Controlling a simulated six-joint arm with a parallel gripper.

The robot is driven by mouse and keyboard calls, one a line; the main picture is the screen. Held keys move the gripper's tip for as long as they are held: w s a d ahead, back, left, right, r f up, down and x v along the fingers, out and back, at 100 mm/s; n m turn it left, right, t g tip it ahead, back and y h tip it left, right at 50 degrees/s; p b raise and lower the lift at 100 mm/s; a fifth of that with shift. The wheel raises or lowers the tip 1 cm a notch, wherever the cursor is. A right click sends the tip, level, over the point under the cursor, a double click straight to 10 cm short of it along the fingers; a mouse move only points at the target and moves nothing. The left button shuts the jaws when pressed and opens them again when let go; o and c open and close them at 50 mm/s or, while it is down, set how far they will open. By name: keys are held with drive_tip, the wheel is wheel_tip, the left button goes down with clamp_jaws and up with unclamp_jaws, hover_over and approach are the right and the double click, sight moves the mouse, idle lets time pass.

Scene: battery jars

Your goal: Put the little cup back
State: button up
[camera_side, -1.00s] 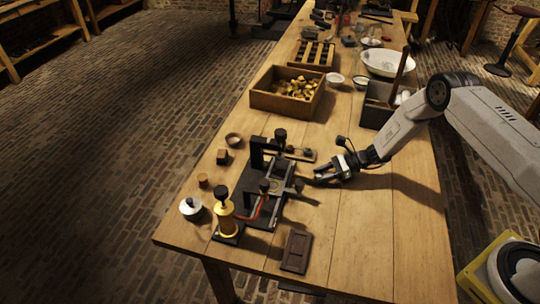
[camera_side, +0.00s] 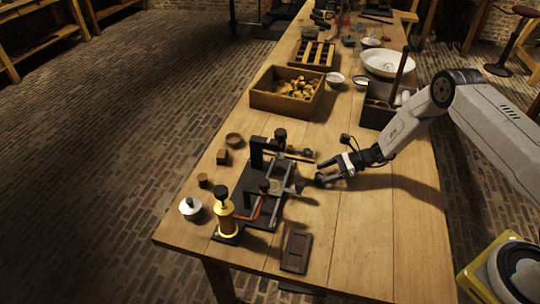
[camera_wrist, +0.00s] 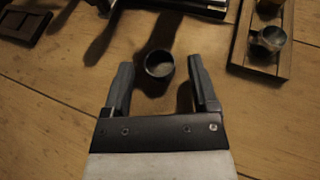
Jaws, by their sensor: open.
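The little cup (camera_wrist: 159,64) is a small dark round cup with a greyish inside. In the wrist view it stands upright on the bare table, between the tips of my gripper (camera_wrist: 163,72). Gaps show between it and both fingers, which are open. In the side view my gripper (camera_side: 319,171) is low over the table, right of the black apparatus (camera_side: 266,194); the cup is hard to make out there. A wooden strip (camera_wrist: 243,57) at the right of the wrist view carries a similar cup (camera_wrist: 268,40) and another small piece, partly cut off.
A yellow and black piece (camera_side: 226,215) and a white-lidded jar (camera_side: 190,207) stand at the left. A dark tray (camera_side: 296,252) lies in front. A wooden box (camera_side: 287,92) and a dark box (camera_side: 378,112) stand behind. The table right of the apparatus is mostly clear.

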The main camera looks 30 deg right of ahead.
drive_tip(key=v, duration=1)
drive_tip(key=shift+s+d+r, duration=0.1)
drive_tip(key=shift+s+d, duration=0.1)
drive_tip(key=shift+d, duration=0.15)
drive_tip(key=shift+s+a+r, duration=0.1)
drive_tip(key=shift+a+r, duration=0.15)
drive_tip(key=shift+a, duration=0.05)
drive_tip(key=s+a+r+n+g+h, duration=0.1)
drive_tip(key=s+a+r+n+h, duration=0.3)
drive_tip(key=n, duration=0.7)
drive_tip(key=s+a+r+n+g+h, duration=0.1)
drive_tip(key=s+a+r+n+h, duration=0.3)
drive_tip(key=s+r+n+h, duration=0.4)
drive_tip(key=shift+s+a+r+n, duration=0.4)
drive_tip(key=shift+s+r+n, duration=1.3)
drive_tip(key=shift+s+r, duration=1.4)
drive_tip(key=shift+s+f, duration=0.2)
drive_tip(key=shift+f, duration=0.1)
